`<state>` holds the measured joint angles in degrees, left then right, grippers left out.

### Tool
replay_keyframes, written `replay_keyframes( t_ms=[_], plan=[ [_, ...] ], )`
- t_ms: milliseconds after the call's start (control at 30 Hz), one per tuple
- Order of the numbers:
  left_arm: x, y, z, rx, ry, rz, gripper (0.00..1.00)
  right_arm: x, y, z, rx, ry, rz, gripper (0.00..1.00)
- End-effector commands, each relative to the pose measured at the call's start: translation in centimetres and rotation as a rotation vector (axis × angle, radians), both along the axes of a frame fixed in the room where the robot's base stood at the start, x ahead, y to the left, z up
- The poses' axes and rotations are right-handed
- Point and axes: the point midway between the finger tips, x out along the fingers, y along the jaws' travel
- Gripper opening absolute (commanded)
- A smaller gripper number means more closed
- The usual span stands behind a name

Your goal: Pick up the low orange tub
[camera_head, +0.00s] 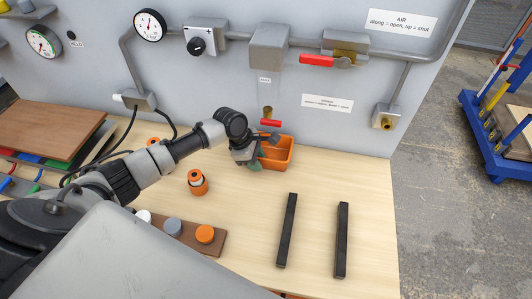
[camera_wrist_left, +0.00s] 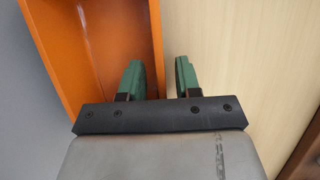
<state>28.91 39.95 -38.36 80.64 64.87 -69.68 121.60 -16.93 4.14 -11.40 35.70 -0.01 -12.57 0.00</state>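The low orange tub (camera_head: 282,152) stands on the wooden bench close to the grey panel, at the far end of my left arm. My left gripper (camera_head: 259,152) is at the tub's near-left side in the head view and covers part of it. In the left wrist view the tub (camera_wrist_left: 84,45) fills the upper left. The two green fingers of the left gripper (camera_wrist_left: 160,77) are apart there. One finger overlaps the tub's inside and the other is outside, with the tub's side wall between them. I cannot tell whether either touches the wall. My right gripper is not in view.
An orange-and-black cylinder (camera_head: 198,182) stands left of the tub. A brown block with round knobs (camera_head: 183,232) lies nearer. Two dark bars (camera_head: 287,231) (camera_head: 342,240) lie to the right. A red-handled valve (camera_head: 270,122) hangs just above the tub.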

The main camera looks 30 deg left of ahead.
Motion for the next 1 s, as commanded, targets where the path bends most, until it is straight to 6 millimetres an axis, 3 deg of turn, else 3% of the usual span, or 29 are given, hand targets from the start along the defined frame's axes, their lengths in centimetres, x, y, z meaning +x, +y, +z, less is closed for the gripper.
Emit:
replay_keyframes(
  t_ms=[33,200,767,833,1000],
  plan=[
    [0.0,0.0,0.0,0.000,0.000,0.000,0.27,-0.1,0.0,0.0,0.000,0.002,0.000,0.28],
    [0.0,0.0,0.0,0.000,0.000,0.000,0.01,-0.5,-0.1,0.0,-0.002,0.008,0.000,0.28],
    [-0.2,0.0,0.4,-0.001,-0.001,-0.001,0.00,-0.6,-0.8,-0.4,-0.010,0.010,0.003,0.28],
    [-0.4,-0.1,0.8,-0.002,-0.001,0.000,0.00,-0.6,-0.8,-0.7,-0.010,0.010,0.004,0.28],
    [-0.3,-0.1,4.4,-0.001,-0.007,-0.002,0.00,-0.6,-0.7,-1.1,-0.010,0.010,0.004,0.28]
  ],
)
